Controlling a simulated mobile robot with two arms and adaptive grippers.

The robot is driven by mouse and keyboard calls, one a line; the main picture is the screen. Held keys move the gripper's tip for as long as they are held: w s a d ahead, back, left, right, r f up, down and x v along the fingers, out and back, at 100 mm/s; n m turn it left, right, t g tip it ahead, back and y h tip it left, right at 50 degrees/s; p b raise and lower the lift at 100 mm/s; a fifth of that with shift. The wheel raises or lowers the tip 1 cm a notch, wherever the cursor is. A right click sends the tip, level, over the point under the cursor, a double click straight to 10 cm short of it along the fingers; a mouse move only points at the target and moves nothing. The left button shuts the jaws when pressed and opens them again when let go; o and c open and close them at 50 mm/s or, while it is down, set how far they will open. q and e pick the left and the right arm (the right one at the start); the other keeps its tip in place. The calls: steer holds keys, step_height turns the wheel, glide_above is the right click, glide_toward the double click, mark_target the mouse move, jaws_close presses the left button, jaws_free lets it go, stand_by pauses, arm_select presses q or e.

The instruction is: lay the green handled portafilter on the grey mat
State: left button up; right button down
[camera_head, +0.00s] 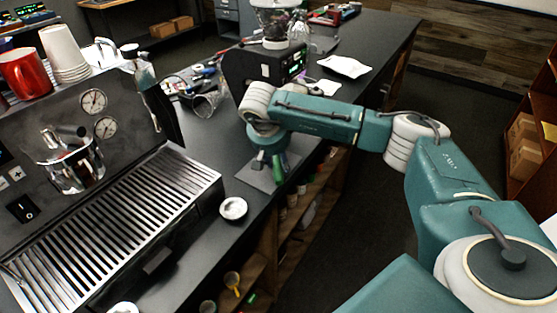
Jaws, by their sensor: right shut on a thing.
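The grey mat (256,179) lies on the dark counter, to the right of the espresso machine and near the counter's edge. My right gripper (267,160) points down over the mat, partly hidden by its own wrist. It is shut on the green handled portafilter, whose green handle (279,171) shows just beside the fingers, over the mat's right part. The portafilter's metal head is hidden or too small to make out. I cannot tell whether the portafilter touches the mat. My left gripper is not in view.
The espresso machine (100,130) with its slatted drip tray fills the left. A small white dish (233,208) sits near the counter's front edge. A grinder (264,66) stands behind my wrist, with a glass (205,104) left of it.

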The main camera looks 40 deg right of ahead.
steer(key=shift+f+b, duration=0.4)
steer(key=shift+f, duration=0.25)
stand_by(0.4)
steer(key=c, duration=1.1)
jaws_free()
steer(key=v, duration=1.2)
steer(key=shift+s+r, duration=0.1)
